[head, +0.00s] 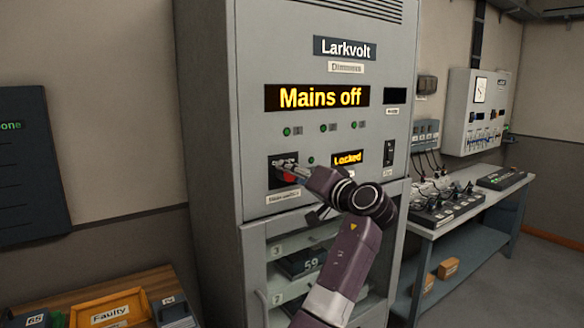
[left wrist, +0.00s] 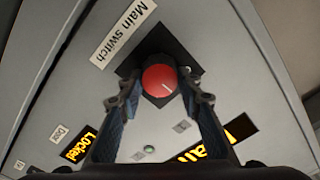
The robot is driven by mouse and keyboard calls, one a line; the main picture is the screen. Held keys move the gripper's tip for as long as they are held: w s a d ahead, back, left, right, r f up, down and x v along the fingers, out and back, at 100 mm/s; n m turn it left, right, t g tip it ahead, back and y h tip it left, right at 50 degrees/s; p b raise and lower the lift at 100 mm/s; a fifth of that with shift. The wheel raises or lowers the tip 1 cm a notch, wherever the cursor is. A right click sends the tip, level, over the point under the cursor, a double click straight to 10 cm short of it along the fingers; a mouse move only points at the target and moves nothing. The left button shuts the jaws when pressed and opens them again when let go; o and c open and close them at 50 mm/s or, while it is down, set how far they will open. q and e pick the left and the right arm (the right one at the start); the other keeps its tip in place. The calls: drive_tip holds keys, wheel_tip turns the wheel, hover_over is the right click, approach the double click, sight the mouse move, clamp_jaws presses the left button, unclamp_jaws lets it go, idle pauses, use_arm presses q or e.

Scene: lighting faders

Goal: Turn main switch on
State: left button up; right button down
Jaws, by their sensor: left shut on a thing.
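The main switch is a round red knob (left wrist: 160,79) on a dark square plate, beside a "Main Switch" label (left wrist: 123,30). In the head view the knob (head: 290,178) is partly hidden by my left gripper (head: 287,168). In the left wrist view the fingers of my left gripper (left wrist: 160,88) are on either side of the knob, shut on it. A short white mark shows on the knob's face. The large display (head: 317,97) reads "Mains off". A small display (head: 348,158) reads "Locked". My right gripper is not in view.
The tall grey Larkvolt cabinet (head: 205,130) has a glazed lower section with numbered shelves. A bench (head: 470,210) with a fader desk stands at right. An orange "Faulty" tray (head: 110,310) sits on a wooden top at lower left. A dark board (head: 35,160) is at left.

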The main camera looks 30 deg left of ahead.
use_arm(q)
drive_tip(key=m+p, duration=0.7)
drive_tip(key=m, duration=0.2)
drive_tip(key=shift+w+f+m, duration=0.1)
drive_tip(key=shift+f+m, duration=0.05)
drive_tip(key=shift+m, duration=0.25)
idle(0.4)
drive_tip(key=o, duration=1.2)
drive_tip(key=shift+c, duration=0.2)
drive_tip(key=v, duration=1.2)
